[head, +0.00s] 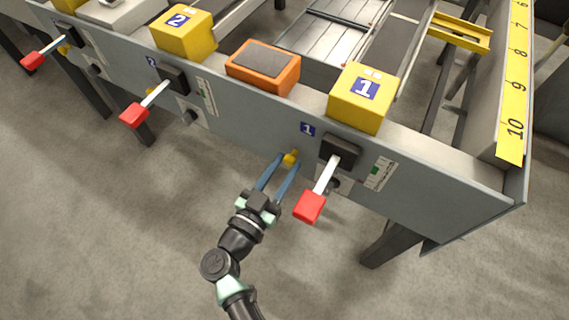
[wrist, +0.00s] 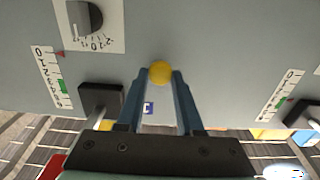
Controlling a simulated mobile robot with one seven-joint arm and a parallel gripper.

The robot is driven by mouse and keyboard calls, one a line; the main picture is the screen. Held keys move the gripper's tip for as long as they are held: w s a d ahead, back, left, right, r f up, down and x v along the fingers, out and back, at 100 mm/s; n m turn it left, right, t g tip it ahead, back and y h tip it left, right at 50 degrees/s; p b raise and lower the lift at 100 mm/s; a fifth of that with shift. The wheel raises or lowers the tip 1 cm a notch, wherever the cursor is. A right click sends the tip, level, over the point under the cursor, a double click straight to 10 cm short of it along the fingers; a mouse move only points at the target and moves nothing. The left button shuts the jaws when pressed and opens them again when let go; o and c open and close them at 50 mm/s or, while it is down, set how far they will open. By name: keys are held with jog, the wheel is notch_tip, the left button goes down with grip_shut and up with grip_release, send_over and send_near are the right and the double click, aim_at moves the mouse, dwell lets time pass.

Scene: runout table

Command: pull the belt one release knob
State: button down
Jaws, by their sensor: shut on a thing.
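The belt one release knob is the small yellow knob (head: 291,158) on the grey side panel, below the blue "1" label (head: 308,129) and left of the red-tipped lever. In the wrist view the yellow knob (wrist: 160,72) sits between the tips of my two blue fingers. My gripper (head: 284,164) reaches up to the panel from below and is shut on the knob; it also shows in the wrist view (wrist: 160,78). The knob's stem is hidden from both views.
A lever with a red handle (head: 310,206) juts out close to the right of my gripper. A black dial (wrist: 84,18) is on the panel. Yellow box "1" (head: 362,98) and an orange box (head: 263,68) stand on the ledge above. The floor below is clear.

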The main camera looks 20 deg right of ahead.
jog(key=shift+s+a+r+p, duration=0.15)
jog(key=shift+s+a+p, duration=0.3)
jog(key=shift+p, duration=0.35)
jog(key=shift+a+f, duration=0.2)
jog(key=shift+f, duration=0.05)
jog(key=c, duration=0.5)
grip_release()
jog(key=shift+s+r, duration=0.1)
jog(key=shift+c, duration=0.2)
jog(key=shift+a, duration=0.1)
jog(key=p+v, duration=0.2)
jog(key=v, duration=1)
jog(key=shift+s+a, duration=0.25)
jog(key=shift+s, duration=0.1)
